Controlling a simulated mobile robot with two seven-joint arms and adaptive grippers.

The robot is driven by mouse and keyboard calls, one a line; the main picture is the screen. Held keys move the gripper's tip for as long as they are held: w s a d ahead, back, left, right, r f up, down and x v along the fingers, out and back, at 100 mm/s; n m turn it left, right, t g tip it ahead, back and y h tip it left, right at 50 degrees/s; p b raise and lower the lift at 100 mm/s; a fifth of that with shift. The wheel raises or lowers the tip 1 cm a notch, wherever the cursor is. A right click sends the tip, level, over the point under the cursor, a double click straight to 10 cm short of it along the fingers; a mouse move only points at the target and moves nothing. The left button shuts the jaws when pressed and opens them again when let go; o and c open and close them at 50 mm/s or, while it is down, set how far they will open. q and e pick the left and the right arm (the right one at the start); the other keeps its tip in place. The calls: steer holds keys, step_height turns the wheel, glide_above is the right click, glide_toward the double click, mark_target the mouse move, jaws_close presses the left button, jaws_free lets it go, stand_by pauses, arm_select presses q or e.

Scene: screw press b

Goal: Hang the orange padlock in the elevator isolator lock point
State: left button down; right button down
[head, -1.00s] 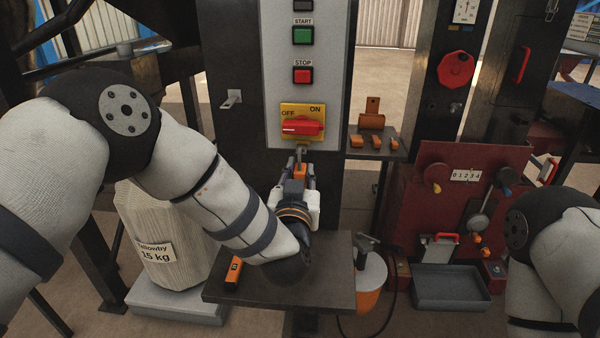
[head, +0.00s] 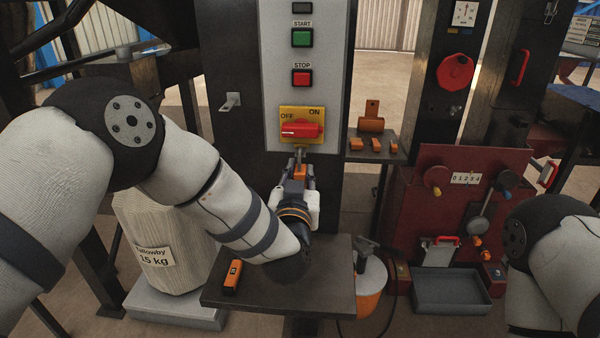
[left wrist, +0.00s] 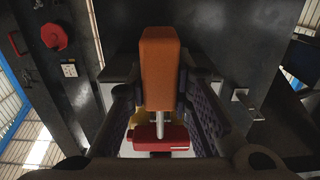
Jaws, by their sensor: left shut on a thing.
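The orange padlock (head: 300,171) is held in my left gripper (head: 299,180), just below the elevator isolator (head: 302,112), a yellow plate with a red OFF/ON handle (head: 300,130). In the left wrist view the padlock's orange body (left wrist: 160,70) stands between the two fingers, and its metal shackle (left wrist: 160,124) reaches to the red handle (left wrist: 158,138). The shackle is at the lock point under the yellow plate; I cannot tell whether it passes through it. My right gripper is out of view.
A dark shelf (head: 330,292) lies under my left arm, with a small orange-and-black item (head: 232,277) on it. START (head: 302,38) and STOP (head: 302,78) buttons are above the isolator. A side shelf (head: 362,155) holds several orange pieces. A red cabinet (head: 400,225) stands at the right.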

arm_select(q)
steer(key=shift+f, duration=0.45)
steer(key=shift+r, duration=0.2)
steer(key=shift+f, duration=0.1)
steer(key=c, duration=1.4)
jaws_free()
steer(key=shift+o, duration=0.2)
steer(key=s, duration=1.2)
steer(key=shift+a, duration=0.2)
